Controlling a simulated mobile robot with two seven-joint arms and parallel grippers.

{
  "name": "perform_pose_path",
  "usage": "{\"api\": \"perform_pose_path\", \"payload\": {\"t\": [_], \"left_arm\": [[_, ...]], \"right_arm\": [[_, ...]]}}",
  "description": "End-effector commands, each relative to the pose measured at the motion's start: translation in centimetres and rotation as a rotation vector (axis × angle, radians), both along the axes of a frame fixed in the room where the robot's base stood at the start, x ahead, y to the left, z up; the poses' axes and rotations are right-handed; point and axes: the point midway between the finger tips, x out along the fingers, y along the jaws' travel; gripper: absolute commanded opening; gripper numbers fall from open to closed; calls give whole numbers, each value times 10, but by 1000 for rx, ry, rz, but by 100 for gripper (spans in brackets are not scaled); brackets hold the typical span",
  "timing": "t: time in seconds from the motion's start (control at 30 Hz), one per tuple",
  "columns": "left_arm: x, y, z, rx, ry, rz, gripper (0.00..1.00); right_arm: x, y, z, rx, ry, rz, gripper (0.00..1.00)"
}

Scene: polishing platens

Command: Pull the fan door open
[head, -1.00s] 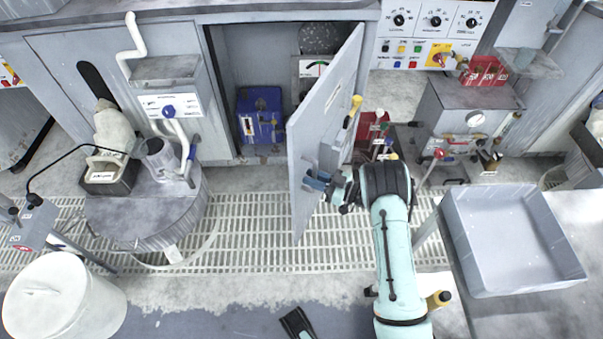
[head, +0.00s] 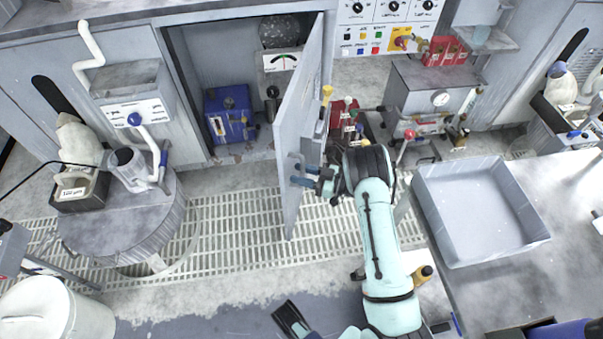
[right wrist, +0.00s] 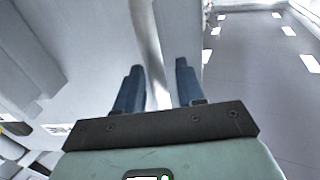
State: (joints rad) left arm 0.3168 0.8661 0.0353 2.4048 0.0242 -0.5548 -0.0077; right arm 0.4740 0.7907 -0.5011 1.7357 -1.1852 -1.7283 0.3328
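The fan door (head: 303,125) is a grey panel standing swung out from the cabinet on its right-side hinge, with the opening uncovered. My right gripper (head: 302,176) is at the inner or near face of the door, by its free edge. In the right wrist view its two blue fingers (right wrist: 158,88) are apart, and a pale upright bar or door edge (right wrist: 147,40) runs between them, nearer the left finger. I cannot tell whether either finger touches it. My left gripper (head: 288,318) is low at the bottom edge, away from the door; its fingers are unclear.
Inside the cabinet (head: 190,75) stand a blue box (head: 230,115) and a gauge unit (head: 281,62). A round drum (head: 125,225) stands left of the grated floor (head: 235,225). A grey tray (head: 480,212) lies on the right bench. Floor before the door is clear.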

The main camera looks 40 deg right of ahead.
Motion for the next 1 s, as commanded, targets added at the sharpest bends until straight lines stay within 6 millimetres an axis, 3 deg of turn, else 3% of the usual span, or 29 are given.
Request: {"api": "perform_pose_path", "payload": {"t": [0.23,0.37,1.0], "left_arm": [[0,0,0,0,0,0,43],[-4,-2,4,-5,9,-4,43],[-60,-29,49,-77,161,-67,43]], "right_arm": [[0,0,1,0,-1,-1,38],[0,0,12,-2,-3,-1,38],[0,0,161,-3,-6,-1,38]]}}
